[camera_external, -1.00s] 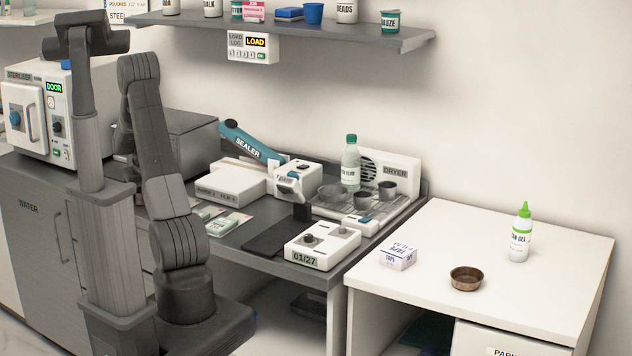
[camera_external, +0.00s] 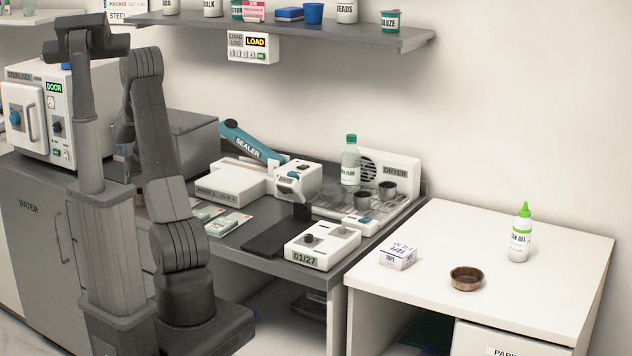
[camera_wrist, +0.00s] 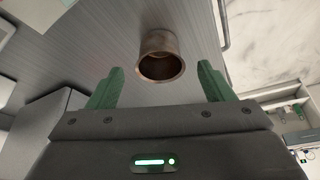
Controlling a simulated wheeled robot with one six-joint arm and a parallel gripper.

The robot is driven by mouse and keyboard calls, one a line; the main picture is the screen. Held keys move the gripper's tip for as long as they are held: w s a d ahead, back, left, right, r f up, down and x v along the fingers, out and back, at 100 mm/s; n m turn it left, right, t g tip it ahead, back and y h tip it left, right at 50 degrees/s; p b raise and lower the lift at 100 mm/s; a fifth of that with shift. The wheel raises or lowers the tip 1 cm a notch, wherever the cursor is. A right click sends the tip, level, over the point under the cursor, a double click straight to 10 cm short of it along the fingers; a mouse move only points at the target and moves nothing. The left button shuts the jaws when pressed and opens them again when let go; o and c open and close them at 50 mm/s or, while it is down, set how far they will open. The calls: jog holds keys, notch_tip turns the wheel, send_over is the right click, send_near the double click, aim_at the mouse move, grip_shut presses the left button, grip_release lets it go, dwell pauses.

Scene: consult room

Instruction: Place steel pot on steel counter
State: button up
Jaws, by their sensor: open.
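A small round brown metal pot (camera_wrist: 161,55) shows in the wrist view on the grey steel counter (camera_wrist: 100,35), with its dark open mouth toward me. My gripper (camera_wrist: 160,85) is open, with one green finger to each side. The pot lies ahead of and between the fingertips, with gaps on both sides. In the external view my arm hides the gripper; a small brownish patch (camera_external: 139,199) at the counter's edge may be this pot. The steel counter (camera_external: 262,238) also shows there. Dark grey metal cups (camera_external: 388,191) stand on the dryer tray.
A brown bowl (camera_external: 466,279), tape box (camera_external: 397,256) and green-capped bottle (camera_external: 520,235) stand on the white table (camera_external: 440,225). A sealer (camera_external: 250,145), white 01/27 device (camera_external: 322,246) and dryer (camera_external: 400,168) crowd the counter. A shelf (camera_external: 280,30) hangs above.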

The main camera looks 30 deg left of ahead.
jog(key=v, duration=0.7)
jog(key=shift+d+r+b, duration=0.15)
jog(key=shift+r+b, duration=0.2)
jog(key=shift+b, duration=0.05)
